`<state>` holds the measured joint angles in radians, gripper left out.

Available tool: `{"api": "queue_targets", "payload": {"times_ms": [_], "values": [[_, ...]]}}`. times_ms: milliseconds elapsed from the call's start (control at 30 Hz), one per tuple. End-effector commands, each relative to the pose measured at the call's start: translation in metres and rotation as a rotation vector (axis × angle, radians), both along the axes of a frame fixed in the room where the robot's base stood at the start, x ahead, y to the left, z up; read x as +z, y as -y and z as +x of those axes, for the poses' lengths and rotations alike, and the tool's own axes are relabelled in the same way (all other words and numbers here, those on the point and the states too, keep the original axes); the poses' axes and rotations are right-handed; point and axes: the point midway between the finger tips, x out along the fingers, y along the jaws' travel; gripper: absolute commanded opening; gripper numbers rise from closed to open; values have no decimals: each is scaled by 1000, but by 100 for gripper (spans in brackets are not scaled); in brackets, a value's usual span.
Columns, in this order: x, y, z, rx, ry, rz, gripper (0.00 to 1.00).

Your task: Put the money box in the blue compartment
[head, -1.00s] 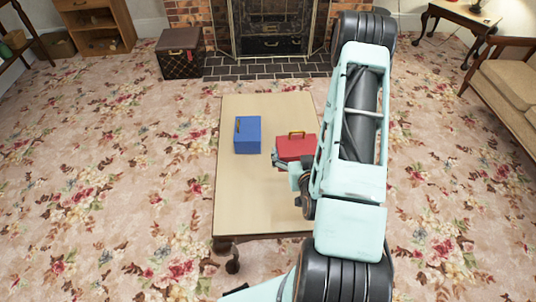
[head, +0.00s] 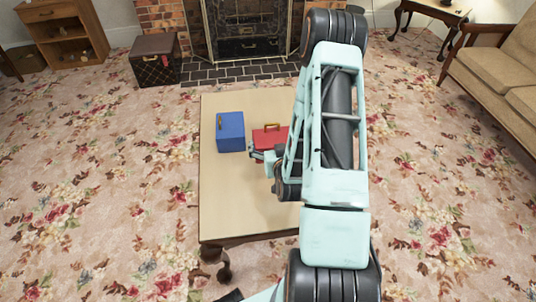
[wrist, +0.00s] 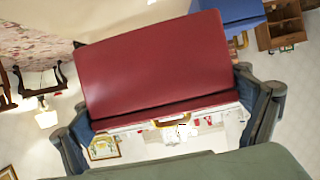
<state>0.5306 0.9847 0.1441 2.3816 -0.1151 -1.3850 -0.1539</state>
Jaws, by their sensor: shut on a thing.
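The red box with a gold handle (head: 268,135), which I take to be the money box, is over the pale table, right of the blue box. My gripper (head: 262,154) is shut on it at its near side. In the wrist view, the red box (wrist: 155,65) sits between the two fingers (wrist: 172,128), its gold handle toward me. I cannot tell whether it touches the table. The blue box (head: 230,132), with a gold handle, stands left of it, a narrow gap apart; its corner shows in the wrist view (wrist: 228,14). My arm hides the red box's right part.
The table (head: 225,200) is bare in front of the boxes and at its back left. A brown trunk (head: 155,62) stands on the floor beyond, left of the fireplace (head: 245,30). A sofa (head: 500,70) is at the far right.

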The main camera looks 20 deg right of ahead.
Motion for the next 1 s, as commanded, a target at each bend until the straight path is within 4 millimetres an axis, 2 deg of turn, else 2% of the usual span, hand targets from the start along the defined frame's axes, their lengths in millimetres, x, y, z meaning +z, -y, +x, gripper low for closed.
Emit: {"api": "queue_targets", "payload": {"times_ms": [33,100,233,467,633,700,1000], "values": [[-16,0,7,0,-3,2,35],[-28,0,17,0,-3,1,35],[-42,1,30,0,-3,1,35],[-54,1,40,0,-2,1,35],[-82,2,42,-2,-5,2,35],[-87,2,42,-2,-4,1,35],[-87,1,42,-1,-3,0,35]]}}
